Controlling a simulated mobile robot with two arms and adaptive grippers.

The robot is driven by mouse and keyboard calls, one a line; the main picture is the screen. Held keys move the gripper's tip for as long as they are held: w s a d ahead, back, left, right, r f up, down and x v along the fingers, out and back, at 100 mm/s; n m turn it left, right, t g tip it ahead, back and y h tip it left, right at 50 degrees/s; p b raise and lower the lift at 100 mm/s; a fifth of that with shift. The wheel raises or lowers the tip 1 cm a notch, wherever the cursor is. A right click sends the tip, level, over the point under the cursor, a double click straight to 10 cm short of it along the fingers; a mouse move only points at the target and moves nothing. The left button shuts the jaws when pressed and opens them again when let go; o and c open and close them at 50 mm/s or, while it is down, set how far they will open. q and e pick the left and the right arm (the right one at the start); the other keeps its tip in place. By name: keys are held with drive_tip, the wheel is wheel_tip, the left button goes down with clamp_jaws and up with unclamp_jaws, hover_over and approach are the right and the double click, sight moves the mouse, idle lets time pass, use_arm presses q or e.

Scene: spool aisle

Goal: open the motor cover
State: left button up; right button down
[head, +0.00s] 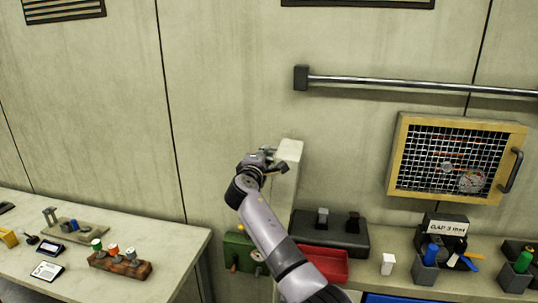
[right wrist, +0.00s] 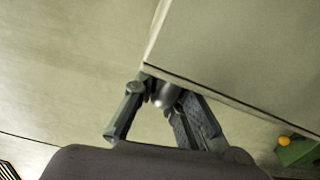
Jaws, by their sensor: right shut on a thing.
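A pale upright panel (head: 289,152), which I take as the motor cover, stands out narrow in the middle of the head view. Its broad face (right wrist: 240,45) and thin dark lower edge show in the right wrist view. My right gripper (head: 272,163) is at the panel's upper left side. In the right wrist view its fingers (right wrist: 160,98) are shut on a round grey metal knob (right wrist: 166,96) at the panel's corner. The fingers and arm partly hide the knob and panel. My left gripper is not in view.
A yellow-framed mesh panel (head: 399,155) with a dark handle is on the wall at right, below a metal rail (head: 420,86). A left bench (head: 180,245) holds several small items.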

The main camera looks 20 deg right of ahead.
drive_tip(key=shift+w+a+f, duration=0.1)
drive_tip(key=shift+a+f, duration=0.05)
drive_tip(key=shift+a, duration=0.05)
idle(0.3)
drive_tip(key=c, duration=1.6)
unclamp_jaws()
drive_tip(key=shift+f, duration=0.15)
drive_tip(key=shift+d, duration=0.1)
drive_tip(key=v, duration=1.2)
